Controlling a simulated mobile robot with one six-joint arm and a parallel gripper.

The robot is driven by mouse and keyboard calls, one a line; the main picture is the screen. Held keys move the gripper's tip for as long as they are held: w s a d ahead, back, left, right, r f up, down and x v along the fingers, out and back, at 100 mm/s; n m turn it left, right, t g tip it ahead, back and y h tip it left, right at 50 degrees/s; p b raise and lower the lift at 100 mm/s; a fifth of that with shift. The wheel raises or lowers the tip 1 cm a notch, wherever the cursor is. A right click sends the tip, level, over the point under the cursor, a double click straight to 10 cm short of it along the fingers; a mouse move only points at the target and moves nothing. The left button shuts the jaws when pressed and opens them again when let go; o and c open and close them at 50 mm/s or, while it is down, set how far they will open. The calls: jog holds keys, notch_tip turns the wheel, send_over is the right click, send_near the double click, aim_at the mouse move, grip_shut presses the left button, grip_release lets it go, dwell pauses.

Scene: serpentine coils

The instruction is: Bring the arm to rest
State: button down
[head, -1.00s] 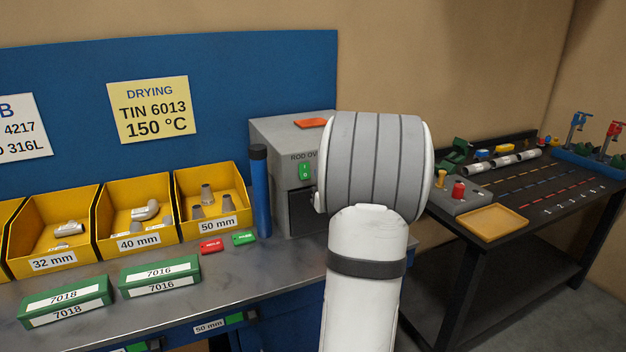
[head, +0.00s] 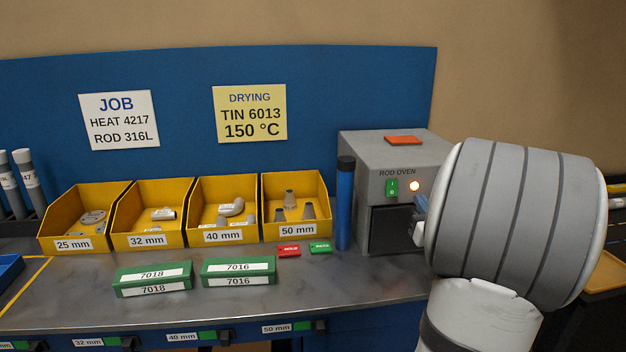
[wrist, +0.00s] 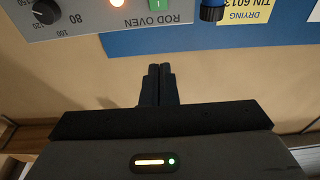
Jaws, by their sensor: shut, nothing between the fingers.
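My gripper shows in the wrist view (wrist: 159,86), its two dark fingers together with nothing between them. In that view the rod oven's front (wrist: 120,14) appears upside down beyond the fingers, with a dial, a lit orange lamp and a green switch. The fingers look apart from it. In the head view my arm fills the right side and hides most of my gripper. The rod oven (head: 392,150) stands just left of the arm, its lamp lit, with a red-orange item (head: 403,139) on top.
The steel bench (head: 330,285) carries yellow bins (head: 75,243), green rod boxes (head: 153,279), a red tag (head: 289,250), a green tag (head: 320,248) and a blue tube (head: 344,205) beside the oven. The bench front is mostly clear. A second table is largely hidden behind my arm.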

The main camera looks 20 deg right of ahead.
jog(key=w+a+f+g, duration=0.1)
jog(key=a+f+g, duration=0.25)
jog(key=a, duration=0.45)
jog(key=w+a+f+g, duration=0.1)
jog(key=a+f+g, duration=0.2)
jog(key=a+g, duration=0.35)
jog(key=s+a+f+n+g+y, duration=0.1)
jog(key=s+a+f+g+y, duration=0.1)
jog(key=s+a, duration=0.6)
jog(key=s+a+f+n+g+y, duration=0.2)
jog(key=s+a, duration=0.6)
jog(key=a, duration=0.4)
jog(key=shift+s+a+f+g+y, duration=0.35)
jog(key=shift+f+g+y, duration=0.45)
jog(key=shift+g, duration=0.4)
